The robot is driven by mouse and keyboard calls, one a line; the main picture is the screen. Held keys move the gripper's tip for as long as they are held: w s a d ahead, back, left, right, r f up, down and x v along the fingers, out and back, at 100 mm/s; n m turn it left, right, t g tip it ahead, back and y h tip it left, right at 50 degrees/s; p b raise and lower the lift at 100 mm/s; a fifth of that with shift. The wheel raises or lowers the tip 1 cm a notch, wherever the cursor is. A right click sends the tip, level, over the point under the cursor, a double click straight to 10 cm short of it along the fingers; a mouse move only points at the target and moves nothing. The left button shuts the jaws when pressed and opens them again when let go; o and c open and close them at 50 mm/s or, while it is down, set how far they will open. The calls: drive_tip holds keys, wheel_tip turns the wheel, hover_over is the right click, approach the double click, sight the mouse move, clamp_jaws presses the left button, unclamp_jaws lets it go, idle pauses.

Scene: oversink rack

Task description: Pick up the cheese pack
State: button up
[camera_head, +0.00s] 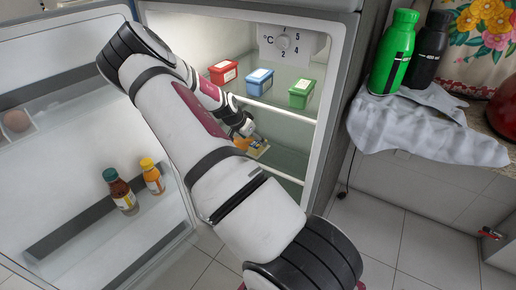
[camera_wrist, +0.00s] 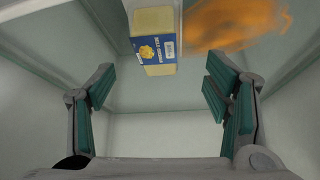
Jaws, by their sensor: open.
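The cheese pack (camera_wrist: 155,42) is a small yellow block with a blue label. It lies at the top of the wrist view, between the lines of my two fingers and beyond their tips. In the head view a small part of the pack (camera_head: 259,152) shows on a lower fridge shelf, just past my gripper (camera_head: 250,139). In the wrist view my gripper (camera_wrist: 160,90) is open, with its green-padded fingers wide apart and nothing between them. The arm hides part of the shelf in the head view.
Red (camera_head: 223,72), blue (camera_head: 259,81) and green (camera_head: 301,93) tubs stand on the shelf above. The open fridge door at left holds two bottles (camera_head: 121,190) (camera_head: 152,176) and an egg (camera_head: 16,120).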

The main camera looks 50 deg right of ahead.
sight(258, 143)
drive_tip(key=b+x, duration=0.1)
drive_tip(key=x, duration=0.4)
drive_tip(key=shift+s+a, duration=0.1)
drive_tip(key=shift+a, duration=0.1)
drive_tip(key=c, duration=1.6)
